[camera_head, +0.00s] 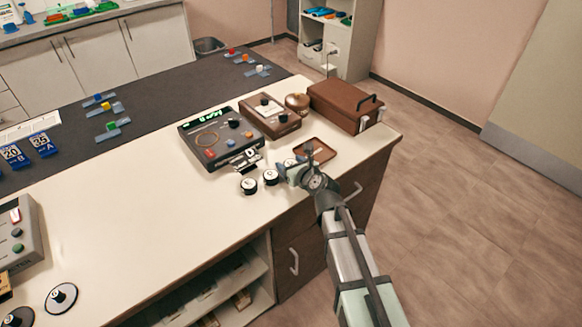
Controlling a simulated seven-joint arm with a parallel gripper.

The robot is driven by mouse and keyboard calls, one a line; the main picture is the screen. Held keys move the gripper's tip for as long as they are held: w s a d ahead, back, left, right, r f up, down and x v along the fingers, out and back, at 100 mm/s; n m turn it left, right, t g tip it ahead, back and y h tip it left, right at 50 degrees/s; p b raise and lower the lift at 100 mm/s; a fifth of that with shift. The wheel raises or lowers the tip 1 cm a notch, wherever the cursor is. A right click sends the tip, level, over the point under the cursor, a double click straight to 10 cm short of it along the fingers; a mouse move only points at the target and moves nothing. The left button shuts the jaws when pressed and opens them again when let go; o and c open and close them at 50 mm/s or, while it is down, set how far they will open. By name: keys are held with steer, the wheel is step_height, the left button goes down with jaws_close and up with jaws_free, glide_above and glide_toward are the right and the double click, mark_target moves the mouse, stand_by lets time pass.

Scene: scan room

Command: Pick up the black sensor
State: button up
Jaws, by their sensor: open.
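Several small dark round pieces with white tops stand near the counter's front edge, including a left one (248,186) and a middle one (270,177). Another (290,163) is partly hidden by my gripper. I cannot tell for certain which is the black sensor; a black disc (17,317) also shows at the bottom left, cut by the picture edge. My gripper (286,171) is open, just right of the middle round piece and low over the counter. Its fingertips are small, and I see nothing clearly held between them.
A brown tray (324,158) lies just behind my gripper. A dark device with buttons (218,138), a brown device (268,115) and a brown box with a handle (345,106) stand further back.

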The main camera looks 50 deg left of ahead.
mark_target(291, 164)
steer(key=c, duration=0.8)
steer(key=shift+r, duration=5)
